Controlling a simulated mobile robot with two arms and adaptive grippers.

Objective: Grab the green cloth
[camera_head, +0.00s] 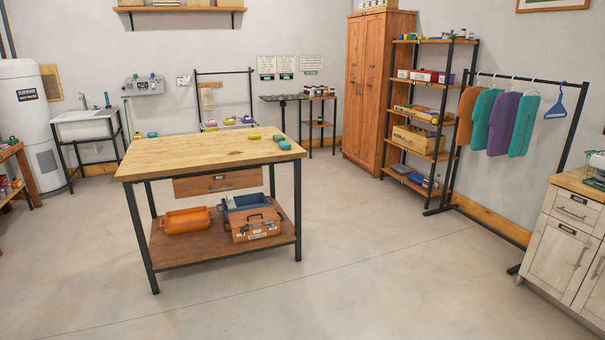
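Several cloths hang from a black clothes rack (535,80) at the right. Two are teal-green: one green cloth (484,118) hangs between an orange-brown cloth (466,118) and a purple cloth (503,122). The other green cloth (524,125) hangs at the right end of the row, beside an empty blue hanger (556,108). I cannot tell which of the two the task names. Neither of my grippers shows in the head view.
A wooden worktable (190,152) stands left of centre, with small yellow and green items on top. A pale cabinet (565,235) stands at the right edge, near the rack. Shelves (420,120) stand left of the rack. The concrete floor (390,260) between is clear.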

